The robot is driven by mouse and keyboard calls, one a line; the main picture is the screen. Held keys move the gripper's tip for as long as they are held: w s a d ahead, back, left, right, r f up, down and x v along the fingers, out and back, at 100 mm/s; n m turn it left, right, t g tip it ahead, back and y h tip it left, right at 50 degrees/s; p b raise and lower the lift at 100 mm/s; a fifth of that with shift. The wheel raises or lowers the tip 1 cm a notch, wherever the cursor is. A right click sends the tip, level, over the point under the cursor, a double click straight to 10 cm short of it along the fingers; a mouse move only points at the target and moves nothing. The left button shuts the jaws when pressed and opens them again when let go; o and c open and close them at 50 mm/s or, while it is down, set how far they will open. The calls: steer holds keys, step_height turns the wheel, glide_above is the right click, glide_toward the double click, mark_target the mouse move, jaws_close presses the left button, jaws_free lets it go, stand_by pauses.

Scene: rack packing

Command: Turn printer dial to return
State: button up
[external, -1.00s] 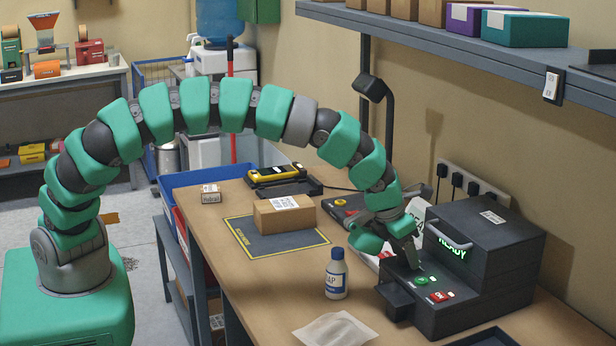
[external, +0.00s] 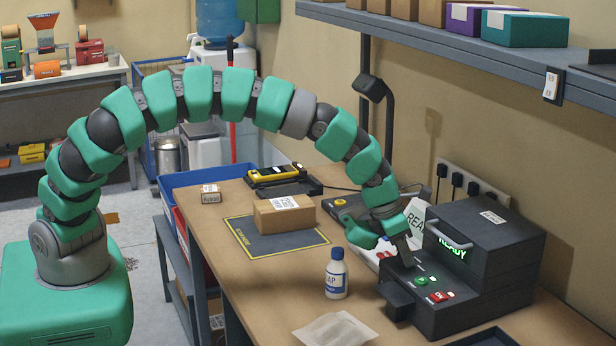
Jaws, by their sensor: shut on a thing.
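The dark label printer (external: 487,285) stands at the right of the bench. Its display (external: 452,247) glows green with "READY". My gripper (external: 408,262) reaches down from the upper left to the far left end of this panel. It is shut on the printer dial, which the fingers hide almost wholly. I cannot read the dial's setting or its marks.
A carton (external: 285,215) lies on the dark mat (external: 262,243). A pale pouch (external: 337,331) lies at the front. A sign stands behind my gripper.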

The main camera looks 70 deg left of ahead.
steer(key=m+h+b, duration=0.1)
steer(key=m+b, duration=0.1)
steer(key=m, duration=0.1)
steer(key=shift+a+f, duration=0.15)
steer(key=shift+m+g+h+b, duration=0.4)
steer(key=shift+m+g+b, duration=0.1)
steer(key=shift+m+b, duration=0.8)
steer(key=shift+r, duration=0.2)
steer(key=o, duration=1)
steer(key=shift+c, duration=0.2)
steer(key=v, duration=1.3)
steer(key=shift+a+r+b, duration=0.25)
steer(key=shift+b, duration=0.05)
